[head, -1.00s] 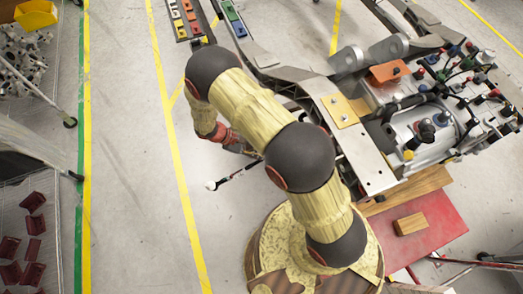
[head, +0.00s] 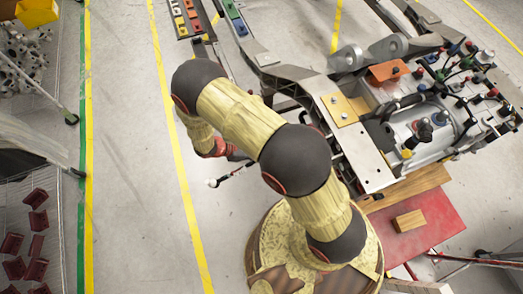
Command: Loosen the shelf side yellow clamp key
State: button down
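My gripper (head: 232,155) shows only in part beside the chassis fixture (head: 335,110); my arm hides much of it. A red part of it and a small dark part are visible, but its fingertips are not clear. I cannot see anything held. A small yellow knob (head: 407,153) sits on the machinery at the right. Small coloured pieces, some yellow, sit on a dark rail (head: 183,20) at the top. I cannot tell which yellow piece is the shelf side clamp key.
A rod with a white ball end (head: 212,183) sticks out near my gripper. A red board (head: 440,222) with a wooden block (head: 409,220) lies at the lower right. Dark red bins (head: 38,221) stand at the left. Grey floor between is clear.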

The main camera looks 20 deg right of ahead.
dwell(0.4)
jog(key=c, duration=1.6)
grip_release()
jog(key=v, duration=1.2)
